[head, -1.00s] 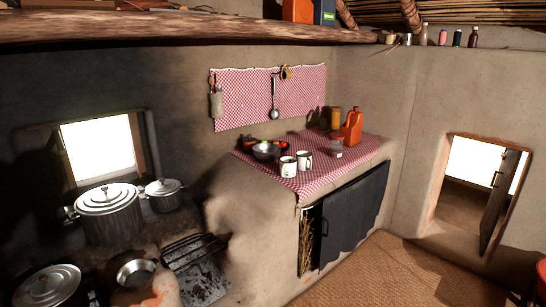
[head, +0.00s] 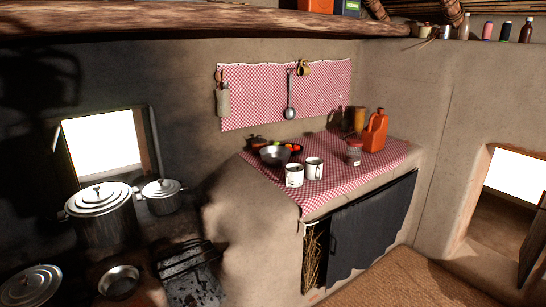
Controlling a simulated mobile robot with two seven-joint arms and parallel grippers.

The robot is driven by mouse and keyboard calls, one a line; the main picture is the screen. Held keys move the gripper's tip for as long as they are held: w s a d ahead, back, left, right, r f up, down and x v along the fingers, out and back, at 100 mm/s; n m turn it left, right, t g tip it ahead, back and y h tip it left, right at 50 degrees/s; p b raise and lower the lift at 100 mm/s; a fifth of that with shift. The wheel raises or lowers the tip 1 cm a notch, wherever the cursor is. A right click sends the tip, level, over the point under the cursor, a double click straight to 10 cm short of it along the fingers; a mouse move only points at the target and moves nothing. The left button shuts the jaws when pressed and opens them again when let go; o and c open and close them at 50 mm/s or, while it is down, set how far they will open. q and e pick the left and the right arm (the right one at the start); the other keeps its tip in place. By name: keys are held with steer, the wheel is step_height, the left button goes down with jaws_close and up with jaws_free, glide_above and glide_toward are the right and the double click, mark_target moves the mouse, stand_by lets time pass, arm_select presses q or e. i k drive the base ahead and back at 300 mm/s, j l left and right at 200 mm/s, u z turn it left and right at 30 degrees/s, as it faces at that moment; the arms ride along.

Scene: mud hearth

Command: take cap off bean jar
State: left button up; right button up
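A small clear jar (head: 354,153) with a reddish tint stands upright on the red checked cloth (head: 335,187) of the counter, just left of an orange jug (head: 375,131). It looks like the bean jar, but it is too small to make out its contents or whether a cap is on it. Neither of my grippers is in view.
Lidded pots (head: 100,200) stand on the hearth at left. A woven mat (head: 395,280) covers clear floor.

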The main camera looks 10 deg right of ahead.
mark_target(353, 155)
steer(key=i+l, duration=0.2)
steer(key=l, duration=0.15)
steer(key=i+l, duration=0.15)
steer(key=l, duration=0.15)
steer(key=i+l+u, duration=0.1)
steer(key=l, duration=0.25)
steer(key=i+l, duration=0.3)
steer(key=i+l+u, duration=0.1)
steer(key=l, duration=0.3)
steer(key=i+l, duration=0.2)
steer(key=l, duration=0.15)
steer(key=i+l, duration=0.2)
steer(key=l, duration=0.2)
steer(key=i+l, duration=0.25)
steer(key=i+l+u, duration=0.1)
steer(key=l, duration=0.4)
steer(key=i+l, duration=0.55)
steer(key=l, duration=0.25)
steer(key=j+u, duration=0.05)
